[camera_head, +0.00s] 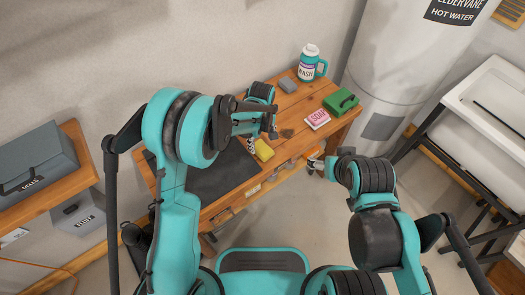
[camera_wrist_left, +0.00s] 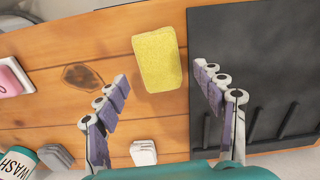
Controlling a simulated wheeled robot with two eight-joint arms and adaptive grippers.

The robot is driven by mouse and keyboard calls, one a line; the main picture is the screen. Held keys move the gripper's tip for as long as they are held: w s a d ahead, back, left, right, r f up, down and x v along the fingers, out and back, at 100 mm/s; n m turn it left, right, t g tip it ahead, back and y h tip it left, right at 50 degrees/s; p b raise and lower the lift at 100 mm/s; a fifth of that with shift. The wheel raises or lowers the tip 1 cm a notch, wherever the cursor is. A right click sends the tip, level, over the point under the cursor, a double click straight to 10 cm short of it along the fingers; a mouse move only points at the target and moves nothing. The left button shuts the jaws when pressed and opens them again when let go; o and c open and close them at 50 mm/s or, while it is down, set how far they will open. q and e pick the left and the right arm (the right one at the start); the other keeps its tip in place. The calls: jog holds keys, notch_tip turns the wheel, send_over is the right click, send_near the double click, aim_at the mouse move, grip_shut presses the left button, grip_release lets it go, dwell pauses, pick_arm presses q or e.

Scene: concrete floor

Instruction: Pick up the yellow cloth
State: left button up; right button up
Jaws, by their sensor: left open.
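The yellow cloth (camera_head: 264,150) is a small, thick yellow block on the wooden workbench (camera_head: 312,98), just left of its front edge's middle. In the left wrist view the cloth (camera_wrist_left: 158,50) lies flat between and beyond the fingertips. My left gripper (camera_head: 256,139) is over the bench close to the cloth. In its wrist view its fingers (camera_wrist_left: 161,77) are spread, with nothing held between them. My right gripper (camera_head: 315,163) hangs empty-looking in front of the bench, clear of the cloth; its finger opening is too small to judge.
A dark ribbed mat (camera_wrist_left: 250,75) lies beside the cloth. A small white object (camera_wrist_left: 144,152) is near the left gripper.

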aim_at(262, 148)
pick_arm(q)
notch_tip(262, 148, down, 4)
jog(key=shift+r+b, duration=0.15)
jog(key=shift+b, duration=0.5)
jog(key=shift+r, duration=0.1)
jog(key=c, duration=1.1)
jog(key=shift+c, duration=0.2)
notch_tip(262, 148, up, 4)
jog(key=shift+r+p, duration=0.2)
jog(key=shift+p, duration=1)
jog(key=s+d+r+p, duration=0.3)
jog(key=s+d+r, duration=0.3)
jog(key=s+d, duration=0.2)
jog(key=shift+s+r, duration=0.25)
jog(key=shift+r, duration=0.05)
jog(key=shift+a, duration=0.1)
